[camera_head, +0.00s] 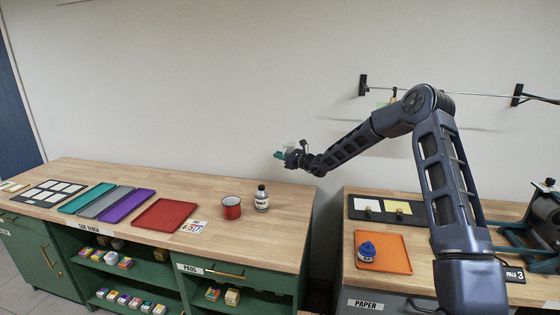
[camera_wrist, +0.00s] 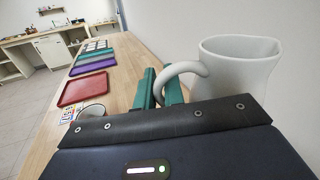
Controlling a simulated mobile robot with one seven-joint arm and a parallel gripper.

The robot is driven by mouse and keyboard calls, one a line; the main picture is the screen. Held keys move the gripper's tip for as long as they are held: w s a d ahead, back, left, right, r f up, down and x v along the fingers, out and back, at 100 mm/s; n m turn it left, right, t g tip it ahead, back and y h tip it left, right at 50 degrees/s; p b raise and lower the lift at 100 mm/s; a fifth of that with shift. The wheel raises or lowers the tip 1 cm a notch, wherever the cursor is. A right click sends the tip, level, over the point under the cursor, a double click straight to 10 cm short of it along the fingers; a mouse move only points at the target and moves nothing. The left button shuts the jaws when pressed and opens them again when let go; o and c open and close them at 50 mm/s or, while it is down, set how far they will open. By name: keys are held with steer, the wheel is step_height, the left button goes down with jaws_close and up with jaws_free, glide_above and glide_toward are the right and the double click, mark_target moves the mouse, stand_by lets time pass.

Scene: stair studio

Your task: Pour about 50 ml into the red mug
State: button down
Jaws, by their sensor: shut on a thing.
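The red mug (camera_head: 231,209) stands upright on the wooden bench, right of a red tray. Its pale inside and rim show low in the wrist view (camera_wrist: 92,112). My gripper (camera_head: 281,155) is raised above the bench, to the right of the mug and apart from it. In the wrist view its green fingers (camera_wrist: 160,84) are shut on the handle of a pale grey jug (camera_wrist: 238,72). The jug looks roughly upright, its lower part hidden behind my gripper body. Its contents cannot be seen. In the head view the jug barely shows against the pale wall.

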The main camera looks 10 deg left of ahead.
step_height(320, 180, up, 6)
steer(key=s+a+n+g, duration=0.1)
steer(key=s+a+g, duration=0.1)
steer(key=s+a, duration=0.75)
steer(key=s+a+n+g+y, duration=0.1)
steer(key=s+a, duration=0.3)
steer(key=s, duration=1.1)
steer(key=s+a+n+g, duration=0.1)
steer(key=s+a+g, duration=0.1)
steer(key=s+a, duration=0.75)
steer(key=d+f, duration=0.1)
steer(key=f, duration=0.7)
steer(key=s+d+f, duration=0.1)
steer(key=f, duration=0.7)
steer(key=s+d+f, duration=0.1)
steer(key=f, duration=0.6)
steer(key=shift+s+f, duration=0.15)
steer(key=shift+f, duration=0.25)
steer(key=shift+r+m, duration=0.1)
steer(key=shift+m, duration=0.2)
steer(key=shift+w+r+m, duration=0.5)
steer(key=shift+r+m, duration=0.1)
steer(key=shift+m, duration=0.1)
steer(key=w+r+m+g+h, duration=0.1)
steer(key=w+r+m, duration=0.6)
steer(key=r+m, duration=0.1)
steer(key=shift+w+a+r+m, duration=0.25)
steer(key=shift+r+m, duration=0.1)
steer(key=shift+m, duration=0.15)
